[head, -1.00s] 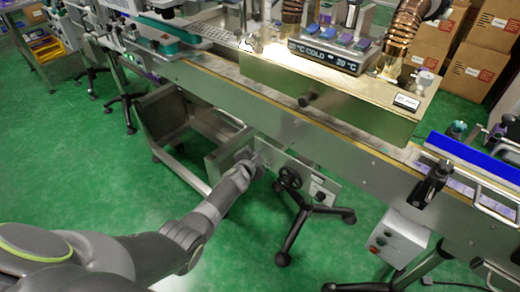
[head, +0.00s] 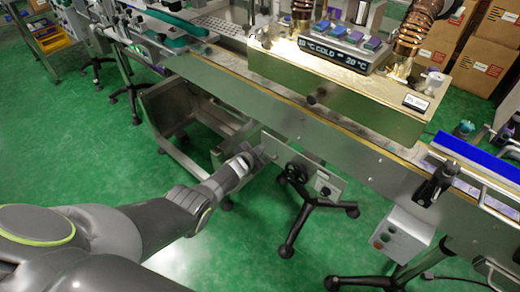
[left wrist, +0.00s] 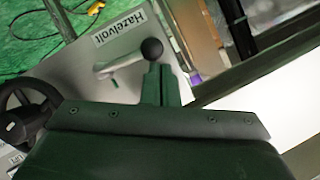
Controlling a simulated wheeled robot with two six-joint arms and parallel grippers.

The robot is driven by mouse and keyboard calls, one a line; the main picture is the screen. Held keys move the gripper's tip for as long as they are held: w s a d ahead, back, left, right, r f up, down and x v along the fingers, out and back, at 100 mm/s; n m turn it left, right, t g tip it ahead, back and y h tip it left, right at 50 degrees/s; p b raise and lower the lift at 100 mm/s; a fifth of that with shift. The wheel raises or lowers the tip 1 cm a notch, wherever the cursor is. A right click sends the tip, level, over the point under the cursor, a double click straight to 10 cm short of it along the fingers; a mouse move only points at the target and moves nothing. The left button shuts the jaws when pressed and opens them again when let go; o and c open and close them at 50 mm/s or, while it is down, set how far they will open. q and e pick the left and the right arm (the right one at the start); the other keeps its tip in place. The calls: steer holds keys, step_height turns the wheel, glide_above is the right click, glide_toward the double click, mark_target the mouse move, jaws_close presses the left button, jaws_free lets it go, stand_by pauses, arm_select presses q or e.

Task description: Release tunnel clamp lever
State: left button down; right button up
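The clamp lever (left wrist: 120,65) shows in the left wrist view as a pale metal arm with a black ball knob (left wrist: 152,50). In the head view my left gripper (head: 255,155) is at the plate under the conveyor, and the lever is not clearly visible there. My right gripper is not in view.
A black handwheel (head: 296,173) is right of my left gripper and also shows in the left wrist view (left wrist: 24,112). The steel conveyor (head: 300,120) with the tunnel housing (head: 330,95) runs above. A black-legged stand (head: 305,222) is below. Green floor is free at left.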

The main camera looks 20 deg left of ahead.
arm_select(q)
steer(key=shift+a+f, duration=0.25)
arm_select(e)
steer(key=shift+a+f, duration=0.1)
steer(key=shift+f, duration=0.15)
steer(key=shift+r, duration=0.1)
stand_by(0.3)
